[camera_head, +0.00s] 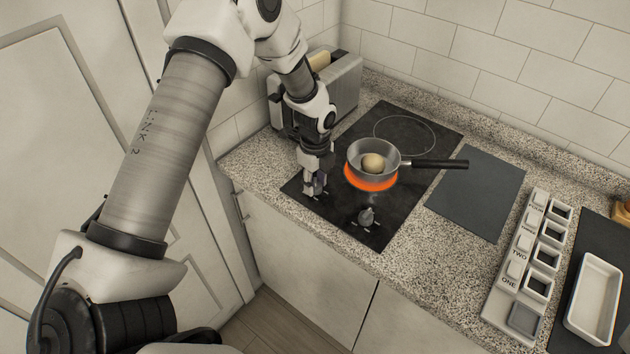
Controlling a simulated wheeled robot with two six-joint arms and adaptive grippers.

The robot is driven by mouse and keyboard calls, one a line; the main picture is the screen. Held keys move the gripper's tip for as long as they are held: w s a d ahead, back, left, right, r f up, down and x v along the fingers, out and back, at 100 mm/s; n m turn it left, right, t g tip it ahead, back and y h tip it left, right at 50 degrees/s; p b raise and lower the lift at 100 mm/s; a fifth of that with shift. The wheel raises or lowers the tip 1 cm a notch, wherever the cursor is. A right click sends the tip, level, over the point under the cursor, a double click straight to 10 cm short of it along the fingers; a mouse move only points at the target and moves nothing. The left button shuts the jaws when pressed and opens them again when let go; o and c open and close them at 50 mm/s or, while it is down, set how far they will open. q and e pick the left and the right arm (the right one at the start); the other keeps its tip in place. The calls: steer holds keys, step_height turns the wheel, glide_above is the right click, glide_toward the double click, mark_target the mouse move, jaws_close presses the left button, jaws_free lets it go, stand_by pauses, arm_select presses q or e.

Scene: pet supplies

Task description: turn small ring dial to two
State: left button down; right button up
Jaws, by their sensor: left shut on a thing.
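A black cooktop (338,225) with two dials at its front edge is set into the counter. My left gripper (314,190) points down at the front left of the cooktop and is shut on the left dial, which it mostly hides. The other dial (366,217) stands free to the right, with small marks around it that are too small to read. The front ring (370,184) glows orange under a pan (392,163) holding a round pale item (372,163). The back ring (404,134) is dark and empty. My right gripper is out of view.
The pan's black handle (440,163) sticks out right over a dark grey board (477,190). A toaster (343,80) stands behind my left arm. A labelled rack (524,250) of square wells and a white tray (595,299) are at the right. Speckled counter (425,275) is clear in front.

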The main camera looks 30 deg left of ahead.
mark_target(315, 183)
arm_select(q)
steer(key=c, duration=0.8)
jaws_free()
steer(key=shift+s+d+f, duration=0.1)
steer(key=shift+s+f, duration=0.05)
steer(key=shift+o, duration=0.2)
steer(key=shift+r, duration=0.5)
step_height(315, 183, up, 11)
